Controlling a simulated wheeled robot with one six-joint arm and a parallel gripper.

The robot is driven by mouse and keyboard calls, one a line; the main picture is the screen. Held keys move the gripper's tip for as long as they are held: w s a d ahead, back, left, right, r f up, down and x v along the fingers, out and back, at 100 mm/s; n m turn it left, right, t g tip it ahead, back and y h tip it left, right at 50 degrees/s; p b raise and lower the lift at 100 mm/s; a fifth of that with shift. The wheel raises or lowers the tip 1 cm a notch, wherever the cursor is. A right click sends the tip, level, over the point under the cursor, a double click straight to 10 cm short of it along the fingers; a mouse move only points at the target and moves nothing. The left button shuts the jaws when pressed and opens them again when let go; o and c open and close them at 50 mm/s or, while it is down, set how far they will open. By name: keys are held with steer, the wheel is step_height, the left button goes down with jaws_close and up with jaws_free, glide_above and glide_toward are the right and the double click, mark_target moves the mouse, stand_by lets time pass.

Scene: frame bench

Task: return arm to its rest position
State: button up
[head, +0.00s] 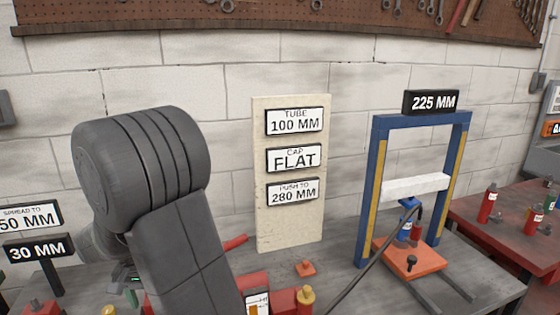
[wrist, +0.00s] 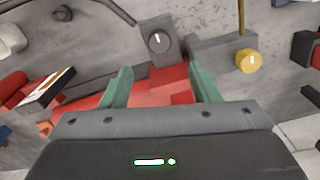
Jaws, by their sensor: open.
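My gripper (wrist: 162,90) shows in the wrist view with its two green fingers spread apart and nothing held between them. Red metal parts (wrist: 168,82) lie on the grey bench beyond and below the fingers; I cannot tell whether the fingers touch them. In the head view my dark grey arm rises at the left and hides part of the bench. Only a bit of green near the arm's lower end shows there, so the gripper is mostly hidden.
A blue frame (head: 376,180) under a 225 MM sign stands on the bench at right, with an orange base plate (head: 392,262). A sign board (head: 260,215) stands behind. A yellow knob (wrist: 249,61) and a black dial (wrist: 159,41) lie beyond the fingers. A red side table (head: 480,215) is far right.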

step_height(320, 180, down, 10)
steer(key=shift+f, duration=0.15)
steer(key=n+p, duration=0.1)
steer(key=n, duration=0.2)
steer(key=shift+n, duration=0.3)
steer(key=n+p, duration=0.2)
steer(key=n, duration=0.2)
steer(key=shift+n, duration=0.4)
steer(key=n+p, duration=0.2)
steer(key=n, duration=0.1)
steer(key=shift+n, duration=0.4)
steer(key=n+p, duration=0.3)
steer(key=n, duration=0.1)
steer(key=shift+r, duration=0.4)
steer(key=shift+d, duration=0.1)
